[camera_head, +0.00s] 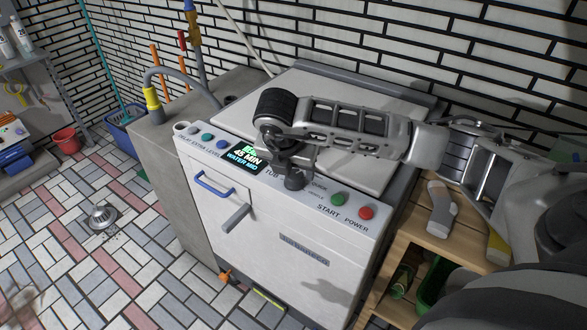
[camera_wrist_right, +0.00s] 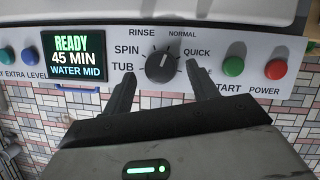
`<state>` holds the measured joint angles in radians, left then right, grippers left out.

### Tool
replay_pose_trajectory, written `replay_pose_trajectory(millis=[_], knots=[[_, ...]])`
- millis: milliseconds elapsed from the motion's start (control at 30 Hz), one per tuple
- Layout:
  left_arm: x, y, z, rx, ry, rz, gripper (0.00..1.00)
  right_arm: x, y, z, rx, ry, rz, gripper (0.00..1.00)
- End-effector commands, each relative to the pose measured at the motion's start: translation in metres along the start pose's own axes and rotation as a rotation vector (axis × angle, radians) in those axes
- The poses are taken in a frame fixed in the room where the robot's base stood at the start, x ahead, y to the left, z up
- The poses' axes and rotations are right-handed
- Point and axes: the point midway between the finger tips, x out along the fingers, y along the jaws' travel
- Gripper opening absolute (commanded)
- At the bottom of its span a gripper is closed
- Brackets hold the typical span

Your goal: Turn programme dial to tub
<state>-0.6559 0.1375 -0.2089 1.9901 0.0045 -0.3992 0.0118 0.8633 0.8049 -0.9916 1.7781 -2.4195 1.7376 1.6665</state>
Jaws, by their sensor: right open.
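The programme dial (camera_wrist_right: 162,67) is a dark round knob on the washing machine's white panel. Its white mark points about straight up, between the RINSE and NORMAL labels. The TUB label (camera_wrist_right: 123,67) is to the left of the dial, below SPIN. My right gripper (camera_wrist_right: 160,70) is open, with one fingertip on each side of the dial; I cannot tell whether they touch it. In the head view, my right gripper (camera_head: 293,180) is over the panel and hides the dial. My left gripper is not in view.
The display (camera_wrist_right: 71,57) reads READY, 45 MIN, WATER MID. Green start (camera_wrist_right: 233,66) and red power (camera_wrist_right: 274,69) buttons are right of the dial. The washing machine (camera_head: 265,240) stands between a grey counter (camera_head: 160,150) and a wooden shelf (camera_head: 420,232).

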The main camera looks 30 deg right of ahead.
Motion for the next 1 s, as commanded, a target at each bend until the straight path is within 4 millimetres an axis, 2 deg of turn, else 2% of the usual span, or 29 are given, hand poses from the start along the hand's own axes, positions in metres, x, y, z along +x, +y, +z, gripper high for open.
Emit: replay_pose_trajectory(millis=[200, 467, 500, 600, 667, 1000], knots=[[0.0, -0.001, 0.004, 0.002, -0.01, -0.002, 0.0, 0.017, 0.0, 0.0, -0.001, 0.001, 0.0, 0.59], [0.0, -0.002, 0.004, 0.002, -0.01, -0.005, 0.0, 0.019, 0.0, -0.001, -0.001, 0.001, 0.001, 0.59], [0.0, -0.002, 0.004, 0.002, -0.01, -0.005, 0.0, 0.019, 0.0, -0.001, -0.001, 0.001, 0.001, 0.56], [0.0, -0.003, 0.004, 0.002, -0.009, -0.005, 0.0, 0.018, 0.001, -0.001, -0.001, 0.001, 0.001, 0.28], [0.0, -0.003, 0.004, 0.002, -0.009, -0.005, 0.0, 0.018, 0.0, -0.001, -0.001, 0.001, 0.001, 0.14], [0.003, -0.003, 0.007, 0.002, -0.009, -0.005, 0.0, 0.02, 0.0, -0.001, -0.031, 0.001, 0.014, 0.14]])
